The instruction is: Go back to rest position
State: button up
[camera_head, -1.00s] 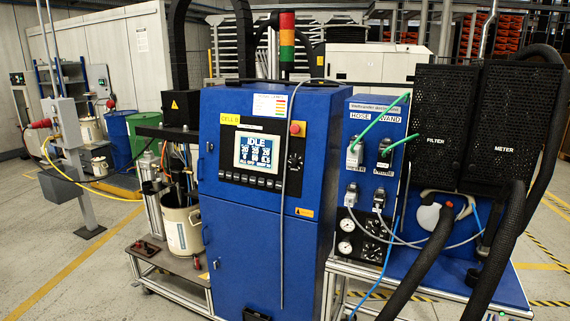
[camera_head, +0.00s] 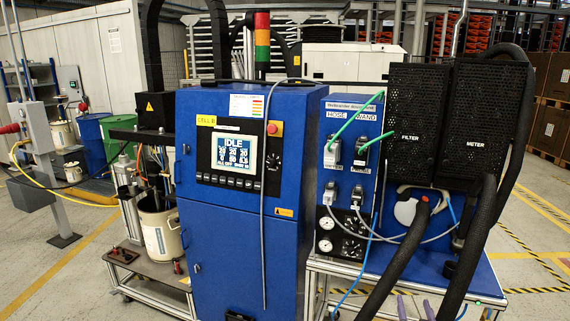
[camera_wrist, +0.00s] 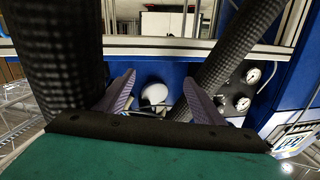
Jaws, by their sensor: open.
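My gripper (camera_head: 414,304) shows only by its two purple-grey fingertips at the bottom edge of the head view, low in front of the blue pump unit's right-hand section. In the wrist view my gripper (camera_wrist: 159,77) has its fingers spread apart, with nothing held between them. A white round part (camera_wrist: 155,95) on the blue unit shows in the gap behind the fingers. It also shows in the head view (camera_head: 405,211). The rest of my arm is out of the head view.
Thick black hoses (camera_head: 468,250) hang close by the gripper; in the wrist view one hose (camera_wrist: 60,60) is at left. The blue cabinet (camera_head: 240,250) has a screen reading IDLE (camera_head: 234,152). A grey control post (camera_head: 42,130) stands at left. Open floor (camera_head: 535,235) shows at right.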

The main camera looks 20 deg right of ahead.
jog(key=w+a+f+n+y, duration=0.1)
jog(key=w+a+f, duration=0.15)
jog(key=a, duration=0.25)
jog(key=w+a+f+y, duration=0.2)
jog(key=w+a, duration=0.1)
jog(key=a, duration=0.2)
jog(key=a+f+n+g+y, duration=0.25)
jog(key=a+f+g, duration=0.35)
jog(key=a+f, duration=1.4)
jog(key=s+a+f+n+g+y, duration=0.1)
jog(key=s+a+f+g, duration=0.7)
jog(key=s+a, duration=0.5)
jog(key=s+a+n+g+y, duration=0.1)
jog(key=s+g, duration=0.6)
jog(key=s, duration=1.2)
jog(key=shift+s+a+r+n+y, duration=0.25)
jog(key=shift+s+a+n+y, duration=0.15)
jog(key=shift+a+n, duration=0.5)
jog(key=shift+a, duration=0.1)
